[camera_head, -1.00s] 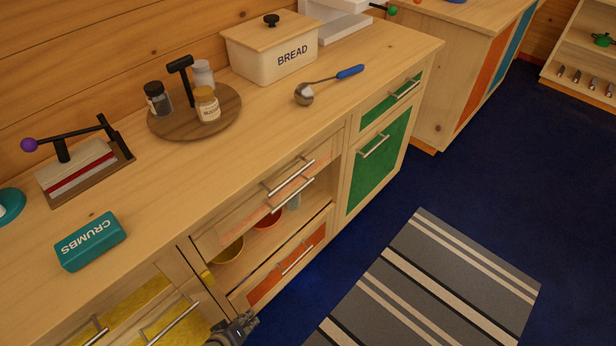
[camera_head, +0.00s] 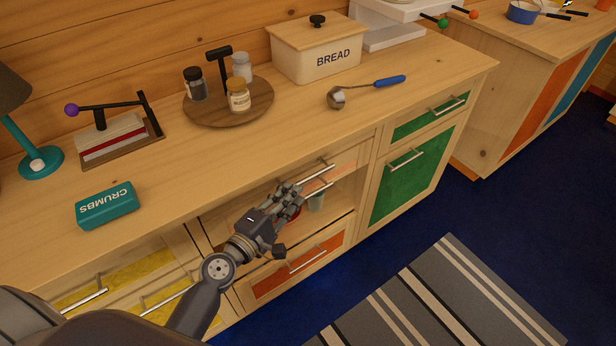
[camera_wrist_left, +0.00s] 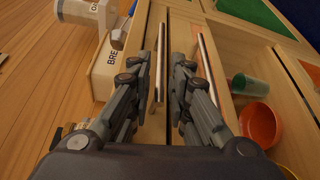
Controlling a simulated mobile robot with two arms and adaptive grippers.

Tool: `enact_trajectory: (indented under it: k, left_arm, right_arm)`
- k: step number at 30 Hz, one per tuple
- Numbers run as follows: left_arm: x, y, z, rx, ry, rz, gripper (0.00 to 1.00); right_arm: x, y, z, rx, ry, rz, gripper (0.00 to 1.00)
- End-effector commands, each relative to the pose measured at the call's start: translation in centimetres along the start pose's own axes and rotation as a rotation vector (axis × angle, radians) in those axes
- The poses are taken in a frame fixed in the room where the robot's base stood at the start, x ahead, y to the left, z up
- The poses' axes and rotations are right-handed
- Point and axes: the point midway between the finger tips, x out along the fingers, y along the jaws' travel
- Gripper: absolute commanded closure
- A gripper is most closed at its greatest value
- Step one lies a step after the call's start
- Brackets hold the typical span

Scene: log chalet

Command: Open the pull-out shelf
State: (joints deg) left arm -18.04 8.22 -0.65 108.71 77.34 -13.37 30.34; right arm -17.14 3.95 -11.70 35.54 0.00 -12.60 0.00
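Below the countertop is a narrow front with two parallel bar handles, an upper handle (camera_head: 318,173) and a lower handle (camera_head: 319,188). The fronts look closed; I cannot tell for certain which handle belongs to the pull-out shelf. My left gripper (camera_head: 294,190) is in front of them, hiding their left ends. In the left wrist view, the gripper (camera_wrist_left: 160,62) is open, with the upper handle (camera_wrist_left: 160,78) between its spread fingers. The lower handle (camera_wrist_left: 208,68) lies outside the right finger. Contact is not clear. My right gripper is not in view.
An open niche below holds a red bowl (camera_wrist_left: 260,124) and a green cup (camera_wrist_left: 246,84). An orange drawer (camera_head: 272,284) is underneath, a green door (camera_head: 395,188) to the right. The countertop carries a bread box (camera_head: 330,60), ladle (camera_head: 337,98) and crumbs box (camera_head: 106,206).

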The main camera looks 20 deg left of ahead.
Motion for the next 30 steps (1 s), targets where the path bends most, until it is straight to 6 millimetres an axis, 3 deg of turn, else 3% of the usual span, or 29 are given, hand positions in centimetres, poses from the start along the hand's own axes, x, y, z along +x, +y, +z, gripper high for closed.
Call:
enact_trajectory:
  k: [6, 12, 25, 28, 30]
  left_arm:
    - [4.1, 0.2, 0.0, -0.001, 0.0, 0.001, 0.82]
    - [6.6, 0.0, 0.0, 0.0, 0.0, 0.0, 0.82]
    - [7.5, -0.1, 0.0, 0.002, 0.0, -0.002, 0.82]
    - [7.5, -0.1, 0.0, 0.002, 0.0, -0.002, 1.0]
    - [7.5, -0.1, 0.0, 0.002, 0.0, -0.002, 1.0]
  right_arm:
    - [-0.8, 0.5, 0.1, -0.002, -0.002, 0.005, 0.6]
    - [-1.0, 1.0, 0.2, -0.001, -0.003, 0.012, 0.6]
    - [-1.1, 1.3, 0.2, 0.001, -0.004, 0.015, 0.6]
    - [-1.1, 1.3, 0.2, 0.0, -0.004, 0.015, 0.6]
    - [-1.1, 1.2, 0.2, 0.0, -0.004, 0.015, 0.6]
